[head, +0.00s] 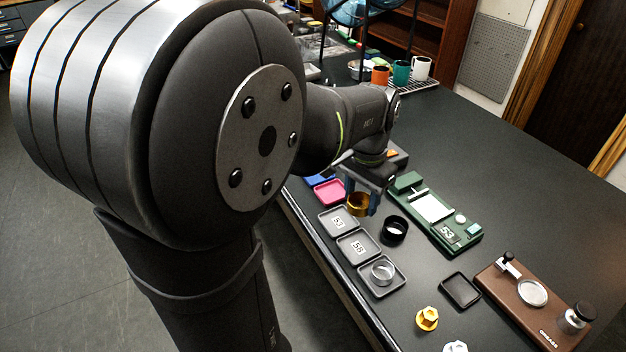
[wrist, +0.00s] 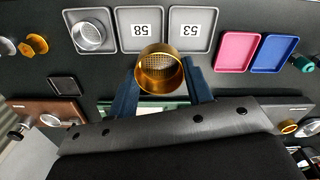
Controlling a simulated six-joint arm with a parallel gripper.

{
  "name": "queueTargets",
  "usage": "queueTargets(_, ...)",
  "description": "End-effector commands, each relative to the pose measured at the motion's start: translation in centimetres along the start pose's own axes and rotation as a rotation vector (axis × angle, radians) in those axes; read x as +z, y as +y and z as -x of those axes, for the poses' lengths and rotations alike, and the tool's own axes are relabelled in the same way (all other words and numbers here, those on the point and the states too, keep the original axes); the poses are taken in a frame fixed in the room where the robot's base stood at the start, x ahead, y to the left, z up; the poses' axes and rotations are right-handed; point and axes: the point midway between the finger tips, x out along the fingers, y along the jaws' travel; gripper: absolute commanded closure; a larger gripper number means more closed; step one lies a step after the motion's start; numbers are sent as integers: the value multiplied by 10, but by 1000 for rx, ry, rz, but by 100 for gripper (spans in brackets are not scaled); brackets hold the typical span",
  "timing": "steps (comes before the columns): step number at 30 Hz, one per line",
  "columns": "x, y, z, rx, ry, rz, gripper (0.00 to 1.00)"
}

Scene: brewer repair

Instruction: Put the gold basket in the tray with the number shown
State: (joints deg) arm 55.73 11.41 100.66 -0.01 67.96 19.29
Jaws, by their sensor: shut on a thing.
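My gripper (head: 364,194) is shut on the gold basket (head: 358,205), a round metal cup with a mesh bottom. The basket also shows between the blue fingers in the wrist view (wrist: 160,72). It is held above the counter, close to the grey tray labelled 53 (head: 329,228). The grey tray labelled 58 (head: 350,256) lies beside it. Both labelled trays are empty apart from their cards; they also show in the wrist view, 53 (wrist: 193,45) and 58 (wrist: 128,42). The green device (head: 432,212) shows the number 53 on its card (head: 447,232).
A third grey tray (head: 399,285) holds a silver basket (head: 382,271). A black ring (head: 395,229) stands near the green device. Pink (head: 329,192) and blue trays lie beyond tray 53. A small black tray (head: 460,290), brown device (head: 515,310) and gold nut-like part (head: 427,319) are nearer.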

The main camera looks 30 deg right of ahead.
Motion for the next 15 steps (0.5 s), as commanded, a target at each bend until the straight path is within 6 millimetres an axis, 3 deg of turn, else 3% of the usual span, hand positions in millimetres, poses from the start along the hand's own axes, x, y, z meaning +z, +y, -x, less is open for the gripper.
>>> queueTargets(1, 0, -13, -8, 1, -4, 6, 80)
queueTargets(6, -2, -43, -26, 1, -2, 4, 80)
queueTargets(11, -3, -54, -33, 0, -1, 1, 80)
queueTargets(15, -2, -54, -50, 2, -4, 0, 80)
